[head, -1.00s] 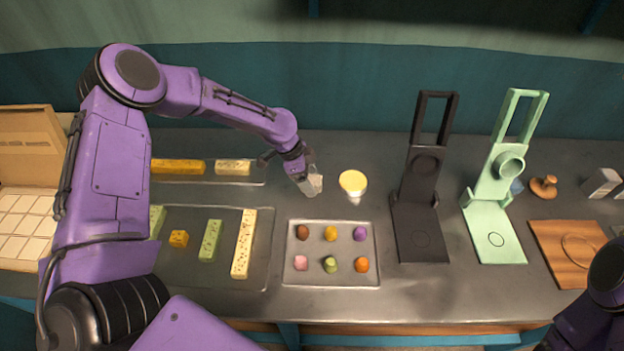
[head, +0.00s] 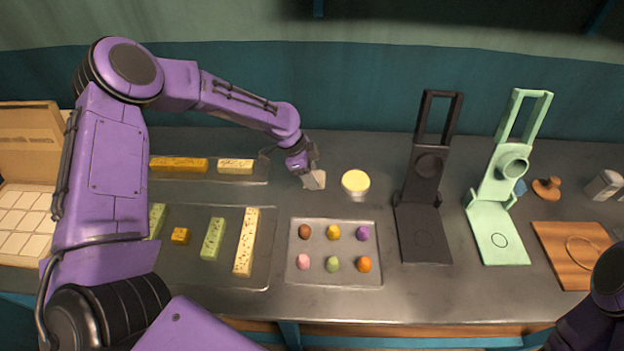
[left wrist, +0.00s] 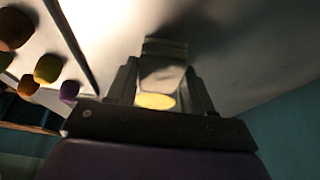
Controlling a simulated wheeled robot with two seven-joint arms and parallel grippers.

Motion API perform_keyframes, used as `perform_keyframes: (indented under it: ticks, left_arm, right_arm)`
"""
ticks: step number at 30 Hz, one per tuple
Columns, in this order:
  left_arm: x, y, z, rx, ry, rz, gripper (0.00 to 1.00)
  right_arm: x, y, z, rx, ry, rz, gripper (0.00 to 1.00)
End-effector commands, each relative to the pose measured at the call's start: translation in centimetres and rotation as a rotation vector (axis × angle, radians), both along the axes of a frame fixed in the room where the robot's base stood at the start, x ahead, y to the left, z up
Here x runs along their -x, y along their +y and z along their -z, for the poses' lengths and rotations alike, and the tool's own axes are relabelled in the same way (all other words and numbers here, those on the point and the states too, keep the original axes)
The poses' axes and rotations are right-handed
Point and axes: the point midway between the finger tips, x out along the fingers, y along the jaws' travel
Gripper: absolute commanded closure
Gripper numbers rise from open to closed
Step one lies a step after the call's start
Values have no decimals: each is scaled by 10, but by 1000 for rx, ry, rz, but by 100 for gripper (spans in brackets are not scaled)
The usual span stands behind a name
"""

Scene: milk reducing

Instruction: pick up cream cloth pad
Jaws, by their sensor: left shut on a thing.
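The cream cloth pad (head: 315,180) is a small pale piece at the tips of my left gripper (head: 311,173) in the head view. The left gripper is shut on it, behind the candy tray and just left of the yellow-topped cup (head: 356,183). In the left wrist view a pale, shaded piece that looks like the pad (left wrist: 163,72) sits between the two fingers, with a yellow disc (left wrist: 155,101) showing close by. The fingers partly hide the pad, and I cannot tell whether it touches the counter. My right gripper is out of view; only part of my right arm shows.
A tray (head: 334,281) of several small coloured sweets lies in front of the gripper. Trays with yellow, green and cream bars lie left. A black press (head: 423,208) and a mint-green press (head: 498,193) stand right, with a wooden board (head: 570,281) beyond.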

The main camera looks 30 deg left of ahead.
Motion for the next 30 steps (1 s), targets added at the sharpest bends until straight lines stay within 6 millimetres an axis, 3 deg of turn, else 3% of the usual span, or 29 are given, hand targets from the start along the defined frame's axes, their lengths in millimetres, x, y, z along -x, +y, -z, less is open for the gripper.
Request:
perform_keyframes:
  ticks: [2, 9, 15, 18, 30]
  left_arm:
    - [-2, 0, -12, 0, -8, -1, 78]
    - [33, -39, -74, -1, -7, 4, 78]
    - [67, -77, -95, -2, -4, 3, 78]
    - [79, -90, -103, -1, -3, 3, 85]
    - [93, -105, -114, 1, 0, 0, 85]
  right_arm:
    - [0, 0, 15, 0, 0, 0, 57]
    - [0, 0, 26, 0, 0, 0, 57]
    - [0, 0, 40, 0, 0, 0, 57]
    - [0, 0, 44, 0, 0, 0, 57]
    - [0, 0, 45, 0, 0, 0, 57]
